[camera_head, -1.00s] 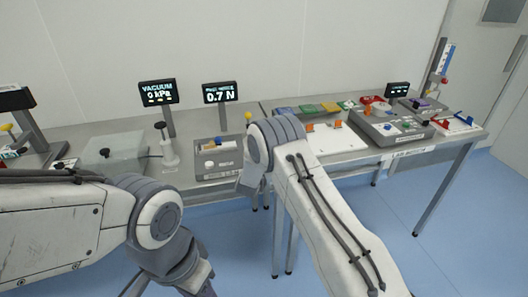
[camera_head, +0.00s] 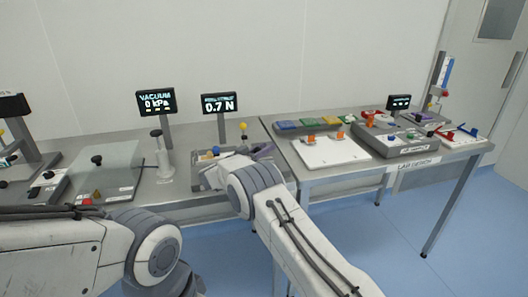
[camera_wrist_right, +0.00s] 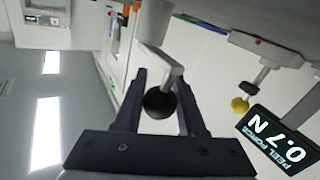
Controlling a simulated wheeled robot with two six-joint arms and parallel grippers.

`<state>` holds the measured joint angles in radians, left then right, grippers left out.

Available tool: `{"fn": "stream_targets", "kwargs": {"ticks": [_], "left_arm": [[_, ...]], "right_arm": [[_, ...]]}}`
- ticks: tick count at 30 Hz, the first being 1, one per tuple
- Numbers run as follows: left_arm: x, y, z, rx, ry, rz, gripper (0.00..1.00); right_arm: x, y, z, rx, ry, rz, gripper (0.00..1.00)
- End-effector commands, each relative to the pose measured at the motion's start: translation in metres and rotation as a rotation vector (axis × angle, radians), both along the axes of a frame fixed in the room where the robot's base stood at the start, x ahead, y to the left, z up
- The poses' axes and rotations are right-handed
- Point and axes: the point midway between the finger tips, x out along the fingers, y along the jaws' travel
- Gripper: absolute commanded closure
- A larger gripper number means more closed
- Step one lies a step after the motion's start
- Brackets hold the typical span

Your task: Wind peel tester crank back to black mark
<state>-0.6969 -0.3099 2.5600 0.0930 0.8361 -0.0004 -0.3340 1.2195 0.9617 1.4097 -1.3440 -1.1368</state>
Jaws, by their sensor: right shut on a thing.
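The peel tester (camera_head: 205,180) is a grey box on the near bench, partly covered by my right arm. Its display (camera_head: 219,103) reads 0.7 N and also shows in the right wrist view (camera_wrist_right: 275,140). My right gripper (camera_head: 262,150) is at the tester's right side. In the right wrist view, the gripper (camera_wrist_right: 158,76) is shut on a black ball knob (camera_wrist_right: 160,103) on a pale metal crank arm (camera_wrist_right: 172,76). The knob lies between the two dark fingers. I cannot make out the black mark. My left gripper is out of view; only its arm shows.
The right bench holds a white board (camera_head: 330,153) and colored pieces.

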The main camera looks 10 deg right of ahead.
Motion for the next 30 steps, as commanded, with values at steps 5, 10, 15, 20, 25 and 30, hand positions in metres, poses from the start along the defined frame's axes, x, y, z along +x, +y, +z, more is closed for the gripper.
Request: {"fn": "stream_targets", "kwargs": {"ticks": [5, 10, 15, 20, 25, 30], "left_arm": [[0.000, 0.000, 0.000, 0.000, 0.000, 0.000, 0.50], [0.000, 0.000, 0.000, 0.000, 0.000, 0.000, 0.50], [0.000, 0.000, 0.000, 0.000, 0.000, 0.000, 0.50], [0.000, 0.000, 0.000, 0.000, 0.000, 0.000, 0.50], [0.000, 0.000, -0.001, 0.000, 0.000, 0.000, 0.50], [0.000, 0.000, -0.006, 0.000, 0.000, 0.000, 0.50]], "right_arm": [[0.001, -0.001, 0.003, -0.001, -0.004, -0.005, 1.00], [0.001, -0.001, 0.003, 0.000, -0.005, -0.004, 1.00], [0.001, -0.001, 0.003, 0.000, -0.005, -0.003, 0.31], [0.001, -0.001, 0.002, 0.000, -0.003, -0.003, 0.31], [-0.001, 0.002, 0.001, 0.000, -0.003, -0.003, 0.31], [-0.013, 0.021, 0.000, 0.001, -0.002, 0.000, 0.31]]}}
